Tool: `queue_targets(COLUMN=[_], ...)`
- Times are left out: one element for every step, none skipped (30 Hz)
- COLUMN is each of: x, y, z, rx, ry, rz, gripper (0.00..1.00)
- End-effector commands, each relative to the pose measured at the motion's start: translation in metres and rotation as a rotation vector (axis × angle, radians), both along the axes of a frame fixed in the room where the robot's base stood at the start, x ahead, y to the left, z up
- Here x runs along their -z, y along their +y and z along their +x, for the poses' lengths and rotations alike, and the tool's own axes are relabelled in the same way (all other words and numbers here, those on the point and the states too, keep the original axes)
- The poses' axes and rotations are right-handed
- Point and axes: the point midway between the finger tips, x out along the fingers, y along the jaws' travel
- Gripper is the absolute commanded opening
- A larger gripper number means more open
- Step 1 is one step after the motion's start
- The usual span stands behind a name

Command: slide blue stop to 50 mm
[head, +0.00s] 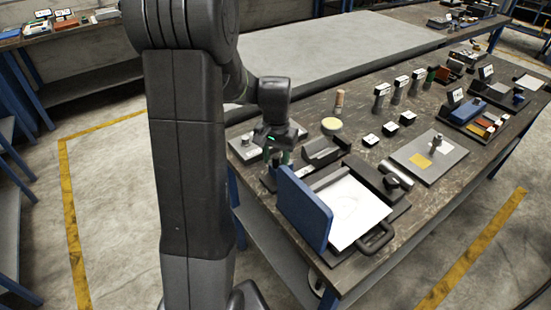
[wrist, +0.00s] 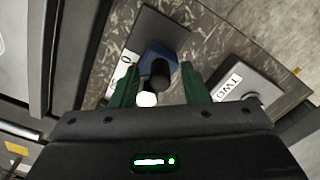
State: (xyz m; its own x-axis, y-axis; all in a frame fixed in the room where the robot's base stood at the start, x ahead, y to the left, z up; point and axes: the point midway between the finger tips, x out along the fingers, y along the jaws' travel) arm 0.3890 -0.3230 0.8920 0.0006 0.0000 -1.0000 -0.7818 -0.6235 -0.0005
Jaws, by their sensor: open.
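In the wrist view a blue block (wrist: 158,54), which looks like the blue stop, sits on a dark plate (wrist: 150,25) with a white label (wrist: 122,72) marked 0. A black round knob (wrist: 160,72) and a white round end (wrist: 147,99) show in front of it. My gripper (wrist: 160,88) is open, with its green fingers on either side of the knob and apart from it. In the head view my gripper (head: 279,158) points down at the near left end of the bench. The stop cannot be made out there, and no 50 mm mark is readable.
An upright blue panel (head: 303,207) stands close by my gripper, beside a white sheet (head: 350,207). Several small blocks and fixtures crowd the bench (head: 345,125).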

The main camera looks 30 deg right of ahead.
Motion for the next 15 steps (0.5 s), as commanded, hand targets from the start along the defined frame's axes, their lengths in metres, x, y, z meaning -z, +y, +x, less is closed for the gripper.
queue_targets(x=[0.0029, 0.0037, 0.0045, 0.0048, 0.0049, 0.0049, 0.0049, 0.0048, 0.0048, 0.0048, 0.0047, 0.0047, 0.0047, 0.0046, 0.0046], y=[0.0002, 0.0002, 0.0003, 0.0003, 0.0003, 0.0002, 0.0002, 0.0002, 0.0002, 0.0002, 0.0002, 0.0002, 0.0002, 0.0002, 0.0002], z=[-0.0003, -0.0003, -0.0003, -0.0002, -0.0002, -0.0002, -0.0002, -0.0002, -0.0002, -0.0002, -0.0002, -0.0002, -0.0002, -0.0002, -0.0001], rx=[0.0, 0.0, 0.0, 0.0, 0.0, 0.0, 0.0, 0.0, 0.0, 0.0, 0.0, 0.0, 0.0, 0.0, 0.0], ry=[0.001, 0.001, 0.001, 0.001, 0.001, 0.001, 0.001, 0.001, 0.001, 0.0, 0.0, 0.001, 0.0, 0.0, 0.0], rz=[0.001, 0.001, 0.001, 0.001, 0.001, 0.001, 0.001, 0.001, 0.001, 0.0, 0.0, 0.001, 0.0, 0.0, 0.0], gripper=[0.41, 0.41, 0.41, 0.41, 0.41, 0.41, 0.41, 0.41, 0.41, 0.41, 0.38, 0.3, 0.24, 0.18, 0.1])
